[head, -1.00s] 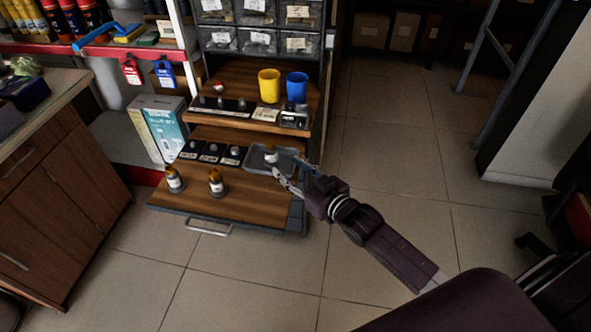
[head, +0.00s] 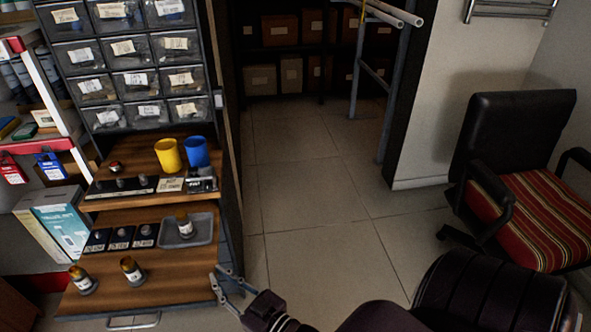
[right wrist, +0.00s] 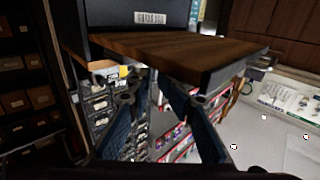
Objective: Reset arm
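My right gripper (head: 216,280) is low in the head view, just right of the shelf unit's lower wooden board (head: 160,268). Its fingers are apart with nothing between them. In the right wrist view the two fingers (right wrist: 146,92) also stand apart and empty, below the edge of a wooden board (right wrist: 180,50). A small bottle (head: 184,226) stands upright on the grey tray (head: 200,231), clear of the gripper. Two more bottles stand on the lower board, one at the left (head: 82,281) and one at the middle (head: 132,271). My left gripper is not in view.
A yellow cup (head: 168,155) and a blue cup (head: 196,152) stand on the upper board, under labelled drawers (head: 122,48). A chair with a striped seat (head: 530,222) stands at the right. The tiled floor (head: 330,230) between is clear.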

